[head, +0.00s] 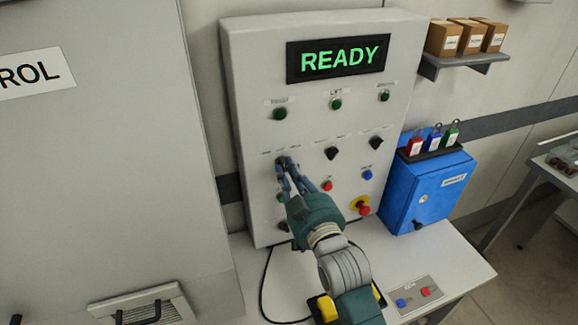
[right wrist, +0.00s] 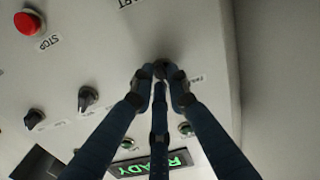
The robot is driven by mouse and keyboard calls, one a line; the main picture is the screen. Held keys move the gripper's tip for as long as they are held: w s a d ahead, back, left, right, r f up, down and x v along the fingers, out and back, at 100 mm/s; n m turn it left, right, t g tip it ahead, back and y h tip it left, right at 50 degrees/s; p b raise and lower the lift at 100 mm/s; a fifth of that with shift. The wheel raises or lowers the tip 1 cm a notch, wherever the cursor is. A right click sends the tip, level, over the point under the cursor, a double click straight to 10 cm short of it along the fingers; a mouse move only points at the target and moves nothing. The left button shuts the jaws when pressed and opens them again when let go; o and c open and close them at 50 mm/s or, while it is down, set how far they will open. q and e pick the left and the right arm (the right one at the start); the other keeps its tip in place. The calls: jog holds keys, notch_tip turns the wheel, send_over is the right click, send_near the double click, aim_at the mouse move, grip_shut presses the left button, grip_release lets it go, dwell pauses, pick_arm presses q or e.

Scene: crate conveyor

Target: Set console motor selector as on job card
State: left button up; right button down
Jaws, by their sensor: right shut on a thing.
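The console (head: 300,215) is a light grey panel whose display (head: 338,59) reads READY in green. Three dark selector knobs sit in a row across its middle: a left one (head: 281,161), a middle one (head: 332,153) and a right one (head: 376,143). My right gripper (head: 284,166) is shut on the left selector knob. In the right wrist view its fingers close around this knob (right wrist: 160,68) against the panel, and they partly hide it. The labels are too small to read, so I cannot tell the knob's setting. I see no job card. My left gripper is not in view.
A red mushroom button (head: 363,209) on yellow sits at the console's lower right. A blue box (head: 428,190) with padlocks on top stands right of the console. A two-button pad (head: 415,295) lies on the bench (head: 460,270). A grey cabinet (head: 100,170) fills the left.

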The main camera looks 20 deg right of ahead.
jog(key=shift+m, duration=0.6)
jog(key=shift+p, duration=0.3)
jog(key=c, duration=1.7)
grip_release()
jog(key=s, duration=1.2)
jog(key=shift+d, duration=0.2)
jog(key=shift+f, duration=0.15)
